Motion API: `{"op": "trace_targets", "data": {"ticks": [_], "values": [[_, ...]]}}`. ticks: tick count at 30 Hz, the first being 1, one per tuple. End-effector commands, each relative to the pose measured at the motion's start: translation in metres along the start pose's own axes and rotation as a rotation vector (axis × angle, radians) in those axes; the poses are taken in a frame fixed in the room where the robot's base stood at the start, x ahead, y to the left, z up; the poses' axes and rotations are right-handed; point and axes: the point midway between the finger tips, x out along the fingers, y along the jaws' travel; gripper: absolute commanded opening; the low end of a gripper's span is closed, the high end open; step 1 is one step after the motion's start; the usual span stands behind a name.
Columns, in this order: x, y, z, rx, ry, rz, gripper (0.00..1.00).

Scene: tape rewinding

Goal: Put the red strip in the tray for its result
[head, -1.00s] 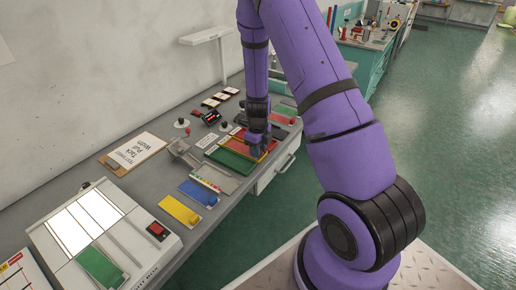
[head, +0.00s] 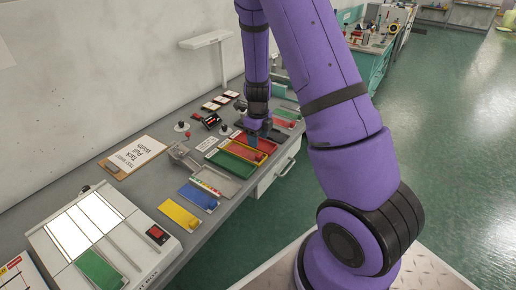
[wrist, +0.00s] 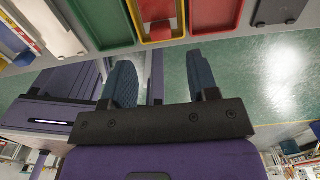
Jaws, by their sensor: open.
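The red strip (head: 250,154) appears to lie in a yellow-rimmed tray (head: 268,155), with its knob at the front end. In the wrist view the red strip (wrist: 157,9) lies inside the tray's rim (wrist: 184,20). My gripper (head: 259,139) is just above and beside that tray in the head view. In the wrist view my gripper (wrist: 160,78) is open, with nothing between its fingers and the strip apart from them. My arm and fingers hide part of the tray row in the head view.
A green tray (head: 229,163) adjoins on the near side, and a red tray (head: 270,136) lies beyond. Blue (head: 197,195) and yellow strips (head: 178,213) lie nearer on the bench. A clipboard (head: 134,155) and a light box (head: 118,236) are at left. The floor right is clear.

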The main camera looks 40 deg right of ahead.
Motion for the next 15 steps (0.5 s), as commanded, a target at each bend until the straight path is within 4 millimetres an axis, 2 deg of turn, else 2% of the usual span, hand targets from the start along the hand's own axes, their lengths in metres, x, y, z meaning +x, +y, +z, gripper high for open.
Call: {"op": "trace_targets", "data": {"ticks": [1,6,15], "values": [[-0.011,0.0,0.002,-0.003,-0.003,-0.003,0.54],[-0.038,0.0,0.001,-0.001,-0.003,-0.002,0.54],[-0.065,0.005,0.001,-0.05,-0.015,0.005,0.54]]}}
